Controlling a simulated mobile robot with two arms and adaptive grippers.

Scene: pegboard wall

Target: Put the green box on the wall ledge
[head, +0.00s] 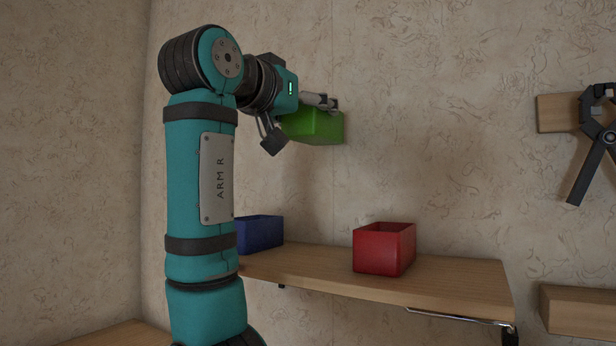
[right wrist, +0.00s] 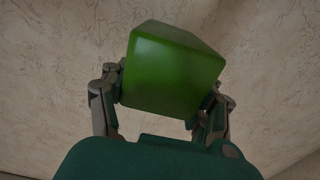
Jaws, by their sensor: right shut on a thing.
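The green box (head: 318,126) is held up in the air by my right gripper (head: 305,120), above the wall ledge and close to the wall. In the right wrist view the green box (right wrist: 172,75) sits between the two fingers of my right gripper (right wrist: 165,100), which are shut on it from both sides. The wooden wall ledge (head: 440,281) is lower down, well apart from the box. My left gripper does not show.
A red open box (head: 378,257) stands on the ledge near its middle. A blue open box (head: 260,232) stands on its left part, partly behind my right arm. Wooden blocks (head: 580,311) and a black clamp-like tool (head: 603,140) are on the wall at right.

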